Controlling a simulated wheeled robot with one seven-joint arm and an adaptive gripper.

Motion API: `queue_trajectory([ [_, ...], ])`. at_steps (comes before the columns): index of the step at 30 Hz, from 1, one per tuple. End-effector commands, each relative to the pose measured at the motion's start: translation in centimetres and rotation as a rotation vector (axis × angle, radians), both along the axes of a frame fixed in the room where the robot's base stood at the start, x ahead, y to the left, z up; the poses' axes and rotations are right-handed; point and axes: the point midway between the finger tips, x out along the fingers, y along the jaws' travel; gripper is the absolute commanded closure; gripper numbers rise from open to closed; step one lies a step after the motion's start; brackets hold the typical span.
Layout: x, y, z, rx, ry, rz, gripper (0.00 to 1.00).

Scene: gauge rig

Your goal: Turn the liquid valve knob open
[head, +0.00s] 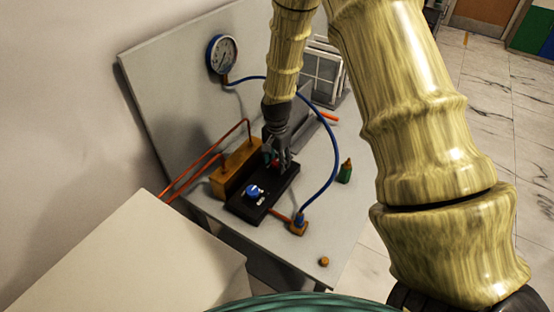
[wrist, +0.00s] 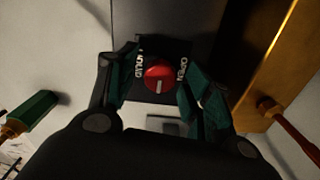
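A black valve block (head: 262,200) sits on the grey bench with a blue knob (head: 253,191) near its front end. A red knob (head: 275,163) is at its far end, partly hidden by my gripper (head: 279,156). In the wrist view the red knob (wrist: 159,77) shows between the fingers of my gripper (wrist: 160,72), its white mark pointing down in the picture. Labels beside it seem to read "LIQUID" on the left and "OPEN" on the right. The fingers are open on either side of the knob, with a small gap visible at each side.
A brass block (head: 236,168) with copper pipes stands left of the valve block. A gauge (head: 222,54) on the back panel has a blue hose (head: 333,160) running to a fitting (head: 299,226). The bench's front right is mostly clear.

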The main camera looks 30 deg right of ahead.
Motion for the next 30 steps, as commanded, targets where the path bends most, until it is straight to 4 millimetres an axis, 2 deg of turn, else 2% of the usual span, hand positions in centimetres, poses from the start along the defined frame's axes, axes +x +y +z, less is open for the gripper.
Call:
queue_trajectory([
  [1, -0.01, -0.01, 0.01, 0.0, 0.0, 0.0, 0.61],
  [6, -0.01, -0.02, 0.02, 0.0, 0.0, 0.0, 0.92],
  [7, -0.02, -0.02, 0.02, 0.0, 0.0, 0.0, 0.95],
  [20, -0.01, -0.06, 0.02, 0.0, 0.0, 0.077, 0.95],
  [30, 0.06, -0.09, 0.04, 0.0, 0.0, 0.345, 0.95],
])
